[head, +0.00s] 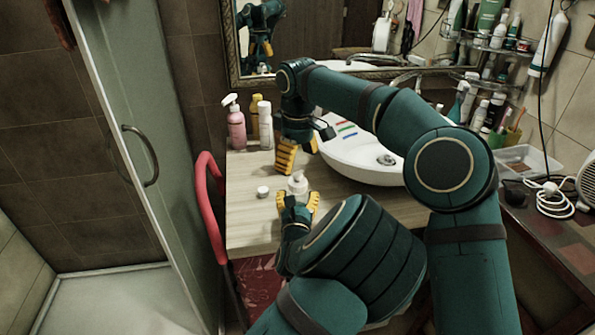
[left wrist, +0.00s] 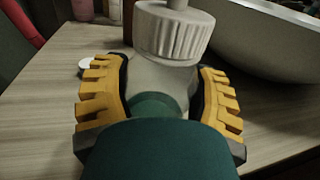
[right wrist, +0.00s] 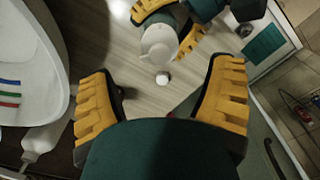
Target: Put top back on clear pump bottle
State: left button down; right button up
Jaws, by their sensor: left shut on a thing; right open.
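The pump bottle (head: 298,183) stands on the wooden counter, with a white ribbed collar (left wrist: 172,35) and a narrow stub on top. My left gripper (head: 298,203) is shut on its body, with one yellow finger on each side in the left wrist view (left wrist: 160,95). A small white top (head: 263,192) lies on the counter just left of the bottle. The top also shows in the right wrist view (right wrist: 162,78), close to the bottle (right wrist: 158,42). My right gripper (head: 296,158) is open and empty above the counter, behind the bottle; its fingers are wide apart in its wrist view (right wrist: 160,105).
A white basin (head: 350,160) stands right of my right gripper. A pink spray bottle (head: 236,127) and a white bottle (head: 265,125) stand at the back left. A red chair (head: 210,195) is at the counter's left edge. The counter's front left is clear.

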jog(key=shift+r, duration=0.3)
pick_arm(q)
grip_release()
jog(key=shift+s, duration=0.1)
jog(key=s, duration=1.1)
jog(key=shift+s+a, duration=0.2)
jog(key=shift+s, duration=0.2)
